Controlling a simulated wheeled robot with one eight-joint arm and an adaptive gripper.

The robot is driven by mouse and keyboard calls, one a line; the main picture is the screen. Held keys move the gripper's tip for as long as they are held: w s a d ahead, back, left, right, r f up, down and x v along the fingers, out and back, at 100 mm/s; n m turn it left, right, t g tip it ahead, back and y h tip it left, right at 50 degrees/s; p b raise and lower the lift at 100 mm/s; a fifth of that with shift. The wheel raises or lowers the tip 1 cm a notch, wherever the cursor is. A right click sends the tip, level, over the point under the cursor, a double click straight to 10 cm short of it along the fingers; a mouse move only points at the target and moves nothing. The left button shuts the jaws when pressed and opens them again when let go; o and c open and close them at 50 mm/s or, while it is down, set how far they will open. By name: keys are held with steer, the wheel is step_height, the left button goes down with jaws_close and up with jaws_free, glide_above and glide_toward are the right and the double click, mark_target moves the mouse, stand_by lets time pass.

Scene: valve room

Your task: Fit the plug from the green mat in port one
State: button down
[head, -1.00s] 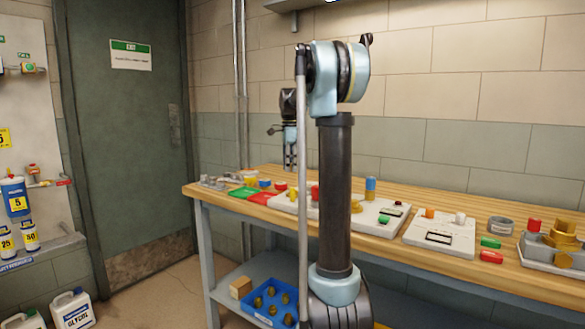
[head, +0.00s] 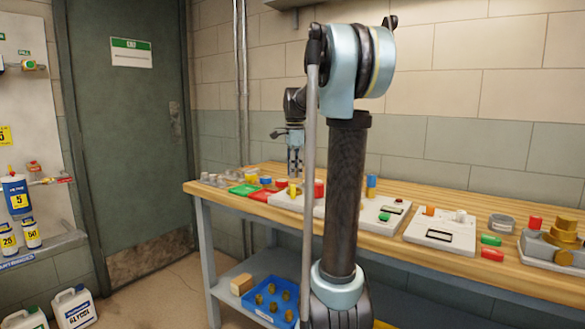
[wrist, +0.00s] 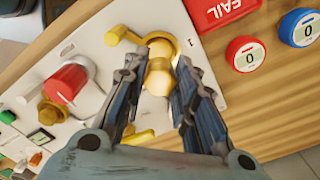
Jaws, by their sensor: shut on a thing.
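My gripper (wrist: 158,80) is shut on a brass-coloured plug (wrist: 158,78), which shows between the fingertips in the wrist view. Port one (wrist: 162,46), a brass ring beside a printed "1" on a white panel (wrist: 205,80), lies right at the plug's end. The plug overlaps the port in this view; I cannot tell whether it is inside or just above it. A yellow cap (wrist: 115,35) sits beside the port. In the head view my gripper (head: 294,170) points down over the panel's left part. The green mat (head: 245,189) lies left of it and looks bare.
A red FAIL mat (wrist: 222,8) lies close to the panel, with red (wrist: 245,53) and blue (wrist: 299,28) round pieces near it. A red knob (wrist: 66,83) stands on the panel. More panels and loose blocks fill the bench to the right.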

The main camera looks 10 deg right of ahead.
steer(key=shift+f, duration=1.85)
steer(key=shift+f, duration=0.55)
stand_by(1.2)
steer(key=shift+s+f, duration=0.2)
steer(key=shift+f, duration=0.1)
